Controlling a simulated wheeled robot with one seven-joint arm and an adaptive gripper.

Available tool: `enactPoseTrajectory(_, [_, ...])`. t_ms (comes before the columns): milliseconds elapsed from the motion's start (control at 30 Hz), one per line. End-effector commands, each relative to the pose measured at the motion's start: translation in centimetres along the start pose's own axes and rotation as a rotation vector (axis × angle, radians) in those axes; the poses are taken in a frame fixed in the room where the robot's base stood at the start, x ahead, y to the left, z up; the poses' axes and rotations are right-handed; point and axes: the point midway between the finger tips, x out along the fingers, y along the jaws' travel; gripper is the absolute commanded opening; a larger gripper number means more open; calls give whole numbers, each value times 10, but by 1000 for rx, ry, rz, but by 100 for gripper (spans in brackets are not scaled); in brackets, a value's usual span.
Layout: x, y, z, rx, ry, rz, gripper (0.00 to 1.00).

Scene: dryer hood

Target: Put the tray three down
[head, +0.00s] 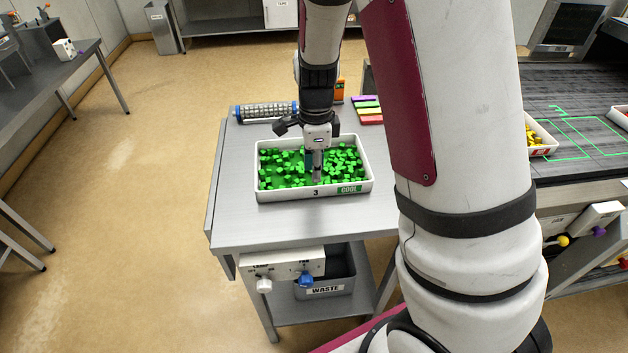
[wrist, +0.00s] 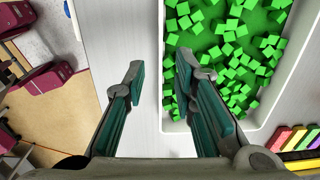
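Tray three (head: 262,193) is a white tray full of small green cubes, with "3" and "COOL" on its front wall. It appears to sit level on the grey metal table. My gripper (head: 316,178) points down at the middle of the tray's front wall. In the wrist view my gripper (wrist: 160,75) is open, its two fingers well apart. One finger is over the table outside the tray and the other is on the tray's side, over the rim (wrist: 167,60). I cannot tell whether that finger touches the wall. The tray's far parts are cut off in the wrist view.
Coloured bars (head: 367,108), a ribbed roller (head: 265,111) and an orange object lie behind the tray. Free table top (head: 300,222) lies in front. A control box (head: 285,263) hangs from the front edge. A conveyor (head: 590,90) with another tray (head: 541,137) is right.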

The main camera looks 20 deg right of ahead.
Motion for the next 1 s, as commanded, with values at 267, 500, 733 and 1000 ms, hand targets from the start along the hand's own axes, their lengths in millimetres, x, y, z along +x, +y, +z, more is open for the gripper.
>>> enactPoseTrajectory(267, [-36,0,0,0,-1,-1,25])
enactPoseTrajectory(500, [-72,13,5,-158,-42,-36,25])
enactPoseTrajectory(733, [-145,59,10,-627,-88,-163,25])
enactPoseTrajectory(1000, [-208,127,3,-1213,4,-338,25])
